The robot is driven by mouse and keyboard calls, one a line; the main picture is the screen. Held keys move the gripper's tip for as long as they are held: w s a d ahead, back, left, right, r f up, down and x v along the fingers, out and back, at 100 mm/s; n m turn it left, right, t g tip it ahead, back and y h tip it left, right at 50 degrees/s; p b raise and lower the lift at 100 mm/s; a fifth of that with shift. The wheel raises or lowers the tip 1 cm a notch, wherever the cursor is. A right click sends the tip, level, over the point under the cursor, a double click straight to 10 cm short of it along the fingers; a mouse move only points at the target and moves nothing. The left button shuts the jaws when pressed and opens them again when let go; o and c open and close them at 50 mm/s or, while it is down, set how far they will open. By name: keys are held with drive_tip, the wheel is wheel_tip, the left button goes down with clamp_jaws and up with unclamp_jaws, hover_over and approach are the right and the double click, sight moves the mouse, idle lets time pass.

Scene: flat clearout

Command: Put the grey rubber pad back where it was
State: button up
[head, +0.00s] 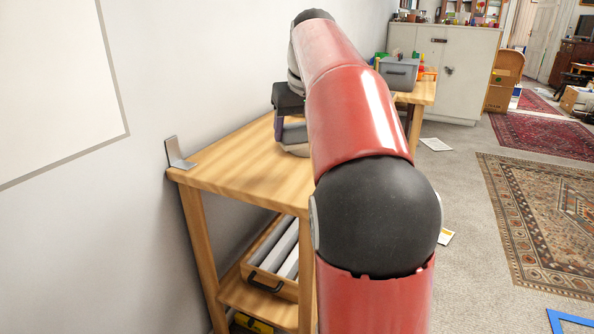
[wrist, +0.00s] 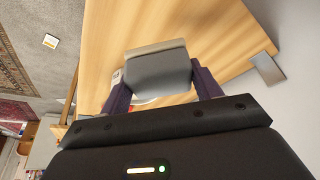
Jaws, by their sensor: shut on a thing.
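My gripper (wrist: 161,73) is shut on the grey rubber pad (wrist: 158,80), with one dark purple finger on each side of it in the wrist view. The pad is over the wooden table (wrist: 222,35). A beige piece (wrist: 155,48) shows along the pad's far edge. In the head view the grey pad (head: 294,132) shows just below my gripper (head: 279,126), with the beige piece (head: 292,150) under it. My arm hides their right side. I cannot tell whether the pad touches the beige piece or the table.
A metal bracket (head: 178,155) stands at the table's near left corner by the wall. A drawer with grey rolls (head: 276,252) is on the shelf below. A grey bin (head: 398,74) stands farther back. The near left tabletop is clear. A red and white thing is partly hidden behind the pad.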

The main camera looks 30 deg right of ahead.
wheel_tip(320, 180, down, 8)
drive_tip(key=shift+f+b, duration=0.25)
drive_tip(key=shift+b, duration=0.55)
drive_tip(key=o, duration=0.8)
drive_tip(key=shift+o, duration=0.4)
drive_tip(key=d+p+v, duration=0.1)
drive_tip(key=p+v, duration=0.1)
drive_tip(key=v, duration=1)
drive_tip(key=s+a+f, duration=0.8)
drive_tip(key=s+f, duration=0.3)
drive_tip(key=s+a+f+n+t, duration=0.1)
drive_tip(key=s+a+f, duration=0.7)
drive_tip(key=s+f, duration=0.2)
drive_tip(key=shift+s+f+y, duration=0.3)
drive_tip(key=shift+s+f, duration=0.05)
drive_tip(key=shift+f, duration=0.3)
